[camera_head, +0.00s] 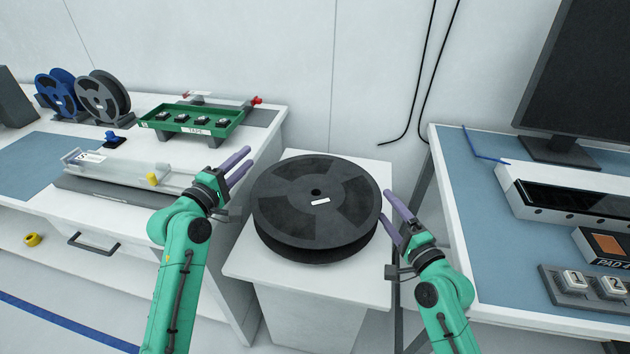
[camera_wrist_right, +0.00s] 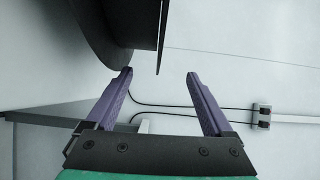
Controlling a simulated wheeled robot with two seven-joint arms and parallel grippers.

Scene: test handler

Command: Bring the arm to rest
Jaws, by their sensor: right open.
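My left gripper (camera_head: 238,168) is at the left of the black reel, with its two purple fingers apart and nothing between them. My right gripper (camera_head: 393,218) is at the right side of the reel, open and empty. The right wrist view shows its purple fingers (camera_wrist_right: 160,90) spread apart with no object between them. The large black reel (camera_head: 280,200) lies flat on a white stand between the two grippers. Its dark edge (camera_wrist_right: 110,30) also shows in the right wrist view, beyond the fingertips. I cannot tell whether the right fingers touch it.
The white stand (camera_head: 245,262) sits between two benches. The left bench holds a green tray (camera_head: 226,130) with several black parts, a white device (camera_head: 130,178) and upright reels (camera_head: 103,97). The right bench (camera_head: 470,200) holds a monitor (camera_head: 585,75), a slotted unit (camera_head: 570,200) and numbered buttons (camera_head: 590,285).

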